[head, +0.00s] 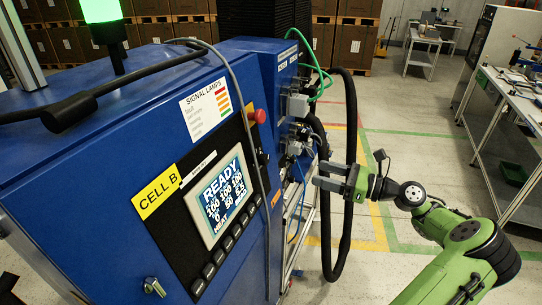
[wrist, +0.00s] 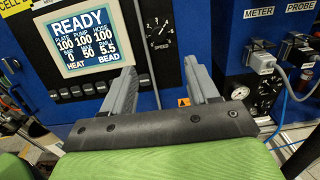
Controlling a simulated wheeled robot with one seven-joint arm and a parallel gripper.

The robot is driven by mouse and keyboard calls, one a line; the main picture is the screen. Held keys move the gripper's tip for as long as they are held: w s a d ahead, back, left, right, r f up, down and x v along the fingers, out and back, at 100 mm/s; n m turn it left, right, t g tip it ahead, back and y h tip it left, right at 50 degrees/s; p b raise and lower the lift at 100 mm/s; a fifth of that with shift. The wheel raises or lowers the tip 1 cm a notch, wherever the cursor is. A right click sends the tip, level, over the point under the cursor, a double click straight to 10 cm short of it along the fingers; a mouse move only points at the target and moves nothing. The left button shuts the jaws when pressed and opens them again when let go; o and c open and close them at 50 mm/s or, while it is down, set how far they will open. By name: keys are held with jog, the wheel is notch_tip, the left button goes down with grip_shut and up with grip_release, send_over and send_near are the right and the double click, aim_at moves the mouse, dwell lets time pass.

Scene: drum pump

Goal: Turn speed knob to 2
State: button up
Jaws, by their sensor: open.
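A black dial (wrist: 160,44) with white numbers and tick marks around it is on the dark panel at the top middle of the wrist view. It looks like the speed knob, but its pointer setting is too small to read. In the head view my gripper (head: 330,178) is in the air to the right of the blue cabinet (head: 65,215).
The READY screen (head: 221,198) has buttons beside it. A red emergency stop (head: 257,117) sticks out from the cabinet. A thick black hose (head: 347,190) hangs beside my gripper. A pressure gauge (wrist: 268,90) and METER plug (wrist: 262,62) are at right in the wrist view.

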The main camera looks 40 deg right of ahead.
aim_at(267, 161)
jog(key=b+x, duration=0.1)
jog(key=x, duration=1.4)
jog(key=shift+a, duration=0.2)
jog(key=shift+s, duration=0.1)
jog(key=c, duration=1)
jog(key=shift+n+p, duration=0.35)
jog(key=shift+n, duration=0.05)
jog(key=n+y+p, duration=0.1)
jog(key=n+p, duration=0.1)
jog(key=n, duration=0.2)
jog(key=shift+g+p, duration=0.35)
jog(key=shift+g, duration=0.05)
jog(key=n+g+p, duration=0.1)
jog(key=n, duration=0.4)
jog(key=shift+d+y, duration=0.1)
jog(key=shift+y, duration=0.3)
jog(key=n+g, duration=0.1)
jog(key=n, duration=0.8)
jog(key=shift+n+g, duration=0.3)
jog(key=shift+g, duration=0.1)
